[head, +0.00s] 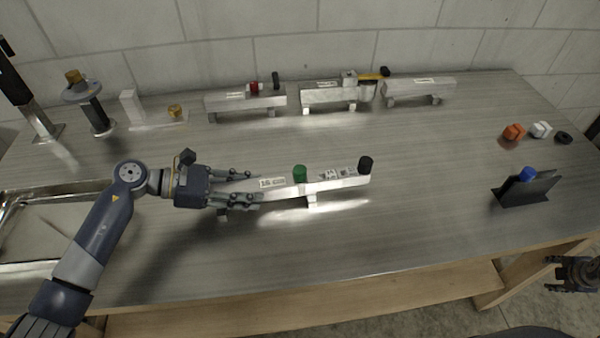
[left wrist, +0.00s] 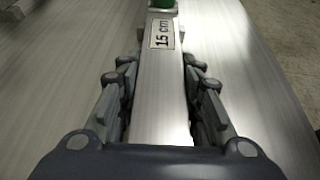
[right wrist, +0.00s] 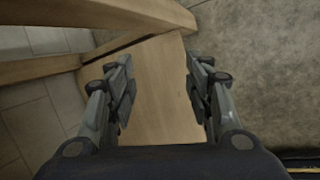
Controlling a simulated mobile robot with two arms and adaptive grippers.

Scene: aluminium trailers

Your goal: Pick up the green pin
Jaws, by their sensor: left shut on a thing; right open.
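The green pin (head: 300,173) stands upright on the near aluminium trailer (head: 330,185), around its middle. A black pin (head: 365,164) stands at the trailer's right end. My left gripper (head: 258,187) is shut on the left end of this trailer, one finger on each side. In the left wrist view the trailer (left wrist: 160,95) lies between the fingers, with a "15 cm" label, and the green pin (left wrist: 162,4) shows at the top edge, apart from the fingers. My right gripper (head: 577,275) is beyond the table's front right edge; in the right wrist view (right wrist: 158,95) it is open and empty.
Several trailers (head: 245,101) stand along the back with red, black and yellow pieces. Orange (head: 513,132), white and black pieces lie at the right, behind a dark holder (head: 525,189) with a blue piece. A metal tray (head: 60,225) is at the left. The front right tabletop is clear.

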